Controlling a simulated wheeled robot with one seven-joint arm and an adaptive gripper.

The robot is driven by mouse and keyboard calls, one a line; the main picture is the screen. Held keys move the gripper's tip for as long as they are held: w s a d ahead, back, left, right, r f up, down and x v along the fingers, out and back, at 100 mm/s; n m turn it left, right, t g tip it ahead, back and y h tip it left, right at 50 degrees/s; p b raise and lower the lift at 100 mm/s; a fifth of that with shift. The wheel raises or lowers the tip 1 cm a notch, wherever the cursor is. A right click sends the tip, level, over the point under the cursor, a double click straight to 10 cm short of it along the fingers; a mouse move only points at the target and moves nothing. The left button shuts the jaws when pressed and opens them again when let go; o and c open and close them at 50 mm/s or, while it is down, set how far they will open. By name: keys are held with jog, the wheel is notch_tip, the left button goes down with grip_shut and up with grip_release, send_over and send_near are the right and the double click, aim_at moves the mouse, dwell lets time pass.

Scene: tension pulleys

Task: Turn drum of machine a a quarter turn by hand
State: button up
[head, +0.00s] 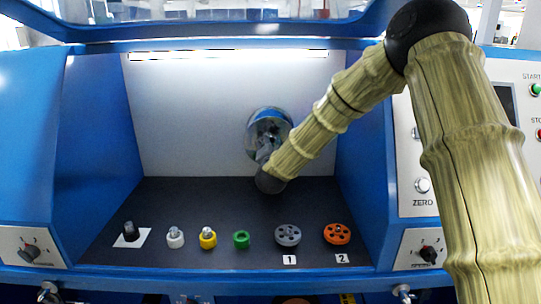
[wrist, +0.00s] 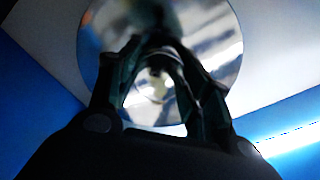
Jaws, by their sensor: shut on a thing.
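The drum (head: 268,122) is a shiny metal disc on the pale back wall of the blue machine. In the head view its lower part is hidden behind my gripper (head: 265,153) and wrist. In the wrist view the drum (wrist: 215,50) fills the upper middle, and my gripper (wrist: 158,45) reaches over its face. The dark fingers come together at their tips on something at the drum. The tips are dark and blurred, so the exact part held is hard to make out. A bright round hub shows between the fingers.
On the dark shelf stand a black knob (head: 131,231) on a white patch, white (head: 175,239), yellow (head: 208,239) and green (head: 241,240) pieces, and grey (head: 288,235) and orange (head: 337,233) pulleys marked 1 and 2. Blue side walls enclose the bay. Control panels (head: 420,150) flank it.

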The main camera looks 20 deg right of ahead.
jog(key=m+b, duration=0.6)
jog(key=b, duration=0.1)
jog(key=m+b, duration=1.3)
jog(key=b, duration=0.2)
jog(key=shift+d+r+m, duration=0.2)
jog(key=shift+d+m, duration=0.05)
jog(key=shift+m, duration=0.15)
jog(key=shift+r, duration=0.1)
jog(key=o, duration=1.5)
jog(key=shift+c, duration=0.2)
jog(key=v, duration=1.1)
jog(key=shift+s+a, duration=0.25)
jog(key=shift+s, duration=0.1)
